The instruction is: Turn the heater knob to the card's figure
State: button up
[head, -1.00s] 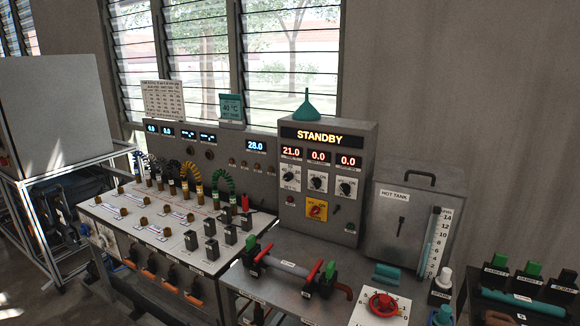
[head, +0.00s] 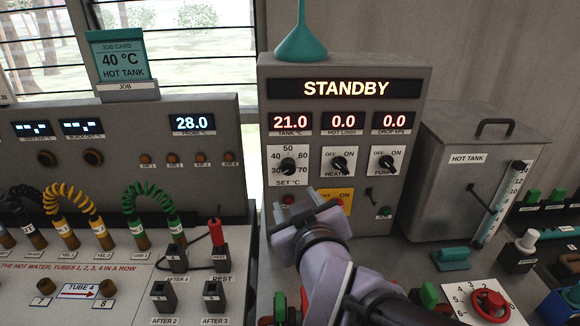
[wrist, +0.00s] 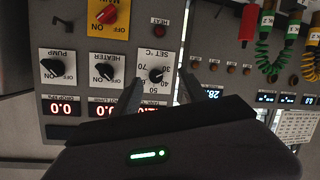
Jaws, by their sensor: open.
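The teal job card (head: 121,58) reads 40 °C, hot tank. The heater panel's SET °C knob (head: 288,166) is black, on a white dial marked 30 to 70 with 50 at the top; its exact pointing is too small to tell. My gripper (head: 299,198) is open and empty, just below this dial in the head view. In the upside-down wrist view the SET °C knob (wrist: 156,75) shows between the two dark fingers, and contact cannot be made out. The HEATER knob (head: 340,163) sits beside it to the right.
The display (head: 345,88) reads STANDBY, with tank 21.0 below. The PUMP knob (head: 387,163) is farther right. A yellow main switch plate (head: 345,197) is partly behind my arm. A teal funnel (head: 303,38) tops the panel; the hot tank (head: 465,180) stands right.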

aim_at(288, 171)
jog(key=w+n+t+p, duration=0.1)
jog(key=w+p, duration=0.1)
jog(key=w, duration=0.1)
jog(key=w+n+t+h+p, duration=0.1)
jog(key=w, duration=0.2)
jog(key=w+a+n+t+h+p, duration=0.1)
jog(key=w+p, duration=0.1)
jog(key=w, duration=0.1)
jog(key=shift+w+r+n+p, duration=0.15)
jog(key=shift+w+n+p, duration=0.15)
jog(key=shift+p, duration=0.05)
jog(key=shift+w+f+b, duration=0.2)
jog(key=shift+w+b, duration=0.1)
jog(key=shift+w, duration=0.5)
grip_shut()
dwell(0.6)
